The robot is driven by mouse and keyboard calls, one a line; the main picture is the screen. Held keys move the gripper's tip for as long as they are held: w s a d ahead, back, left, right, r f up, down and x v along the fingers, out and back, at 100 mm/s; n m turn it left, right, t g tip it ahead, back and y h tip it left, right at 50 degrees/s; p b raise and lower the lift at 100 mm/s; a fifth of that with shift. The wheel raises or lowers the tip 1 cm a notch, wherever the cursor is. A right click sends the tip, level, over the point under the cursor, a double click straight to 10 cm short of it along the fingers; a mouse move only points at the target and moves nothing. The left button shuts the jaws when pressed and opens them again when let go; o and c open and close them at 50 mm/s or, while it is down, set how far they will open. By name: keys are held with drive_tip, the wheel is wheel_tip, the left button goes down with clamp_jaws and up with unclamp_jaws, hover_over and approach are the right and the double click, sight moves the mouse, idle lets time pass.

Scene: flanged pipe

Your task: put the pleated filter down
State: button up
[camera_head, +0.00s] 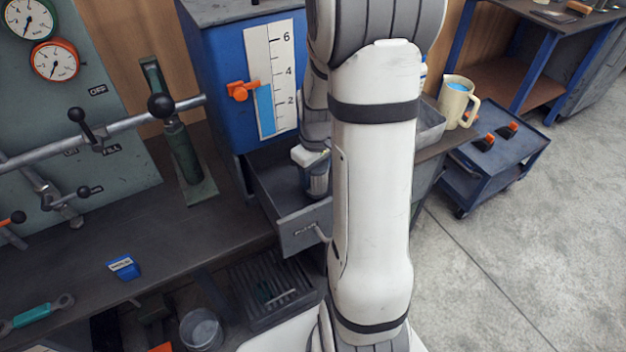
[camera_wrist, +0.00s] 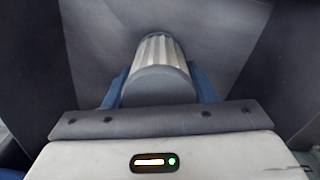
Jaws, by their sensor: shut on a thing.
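The pleated filter (camera_wrist: 159,52) shows in the wrist view as a pale ribbed cylinder with a smooth grey end toward me. My gripper (camera_wrist: 160,85) is shut on it, one blue finger on each side. In the head view my gripper (camera_head: 310,158) is low inside the open grey drawer (camera_head: 307,226), partly hidden behind my arm. The grey drawer floor (camera_wrist: 222,40) lies beyond the filter in the wrist view. I cannot tell whether the filter touches it.
A blue cabinet (camera_head: 215,75) with a level gauge (camera_head: 270,80) stands behind the drawer. A beige jug (camera_head: 456,103) is to the right. Drawer walls surround my gripper closely.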

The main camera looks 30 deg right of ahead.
drive_tip(key=shift+f, duration=1.05)
drive_tip(key=shift+f, duration=0.1)
drive_tip(key=shift+f+b, duration=0.15)
drive_tip(key=shift+b, duration=0.15)
drive_tip(key=o, duration=1.1)
